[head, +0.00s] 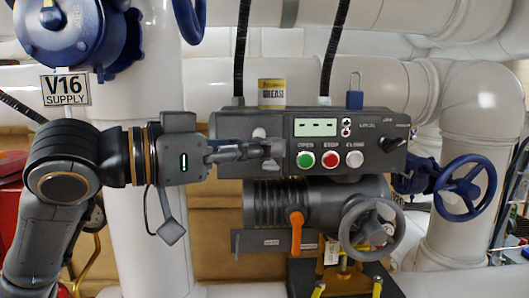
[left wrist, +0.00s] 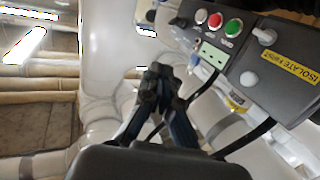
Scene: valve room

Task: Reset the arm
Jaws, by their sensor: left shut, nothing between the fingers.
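My left arm (head: 85,165) comes in from the left of the head view, roughly level. Its gripper (head: 272,148) is shut and empty, in front of the left part of the grey control box (head: 228,123). I cannot tell whether the fingertips touch the box. In the left wrist view the shut fingers (left wrist: 160,72) stand before white pipes, and the control box (left wrist: 262,68) is at the upper right. My right gripper is not in view.
The box carries a green button (head: 305,160), a red button (head: 331,159), a white button (head: 354,159) and a black knob (head: 391,144). Below are an orange lever (head: 296,230) and a grey handwheel (head: 372,229). A blue handwheel (head: 465,188) is at right, a blue valve (head: 70,30) upper left.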

